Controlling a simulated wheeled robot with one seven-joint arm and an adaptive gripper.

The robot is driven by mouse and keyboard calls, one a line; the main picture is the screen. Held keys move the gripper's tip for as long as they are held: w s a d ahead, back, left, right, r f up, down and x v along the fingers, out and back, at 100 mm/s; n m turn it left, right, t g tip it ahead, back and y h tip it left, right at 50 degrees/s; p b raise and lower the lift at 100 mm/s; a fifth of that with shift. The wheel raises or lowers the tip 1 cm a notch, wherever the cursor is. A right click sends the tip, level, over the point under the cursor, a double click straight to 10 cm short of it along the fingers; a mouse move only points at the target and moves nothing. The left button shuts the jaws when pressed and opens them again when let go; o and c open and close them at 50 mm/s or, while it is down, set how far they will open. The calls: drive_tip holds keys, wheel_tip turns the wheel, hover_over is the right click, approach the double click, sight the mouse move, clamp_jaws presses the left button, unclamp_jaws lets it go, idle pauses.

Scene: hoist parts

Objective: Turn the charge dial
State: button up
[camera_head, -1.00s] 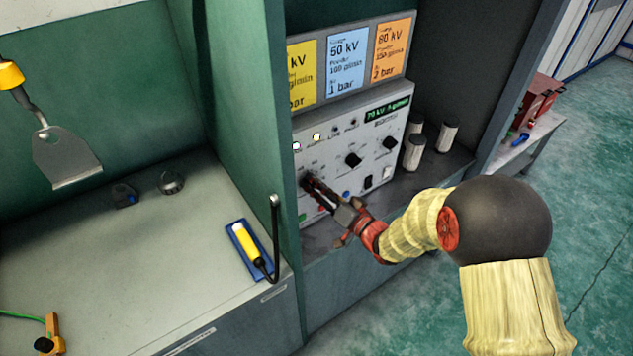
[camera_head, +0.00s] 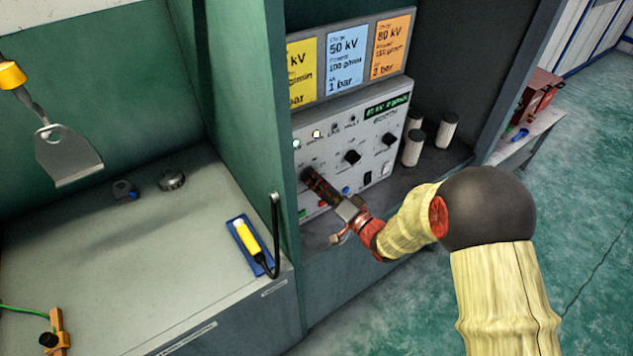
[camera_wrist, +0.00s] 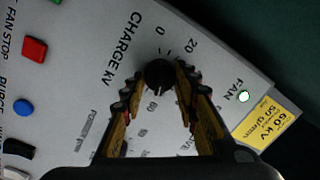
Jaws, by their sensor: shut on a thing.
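The charge dial is a black round knob (camera_wrist: 158,74) under the printing "CHARGE kV" in the wrist view, with 0 and 20 printed on its far side. Its near side and part of its scale lie between my fingers. My gripper (camera_wrist: 158,80) is shut on the dial, one finger on each side. In the head view my gripper (camera_head: 309,177) reaches the left part of the grey control panel (camera_head: 335,130) and hides the dial. The green display (camera_head: 387,106) shows a kV reading whose digits are hard to read.
Two more black knobs, one in the middle (camera_head: 352,157) and one at the right (camera_head: 389,140), sit on the panel. A red button (camera_wrist: 35,48) and a blue button (camera_wrist: 23,107) are near the dial. White cylinders (camera_head: 413,148) stand right of the panel. A green partition (camera_head: 240,120) stands left.

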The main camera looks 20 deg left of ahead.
drive_tip(key=o, duration=1.2)
drive_tip(key=shift+c, duration=0.2)
drive_tip(key=v, duration=1.2)
drive_tip(key=shift+f, duration=0.15)
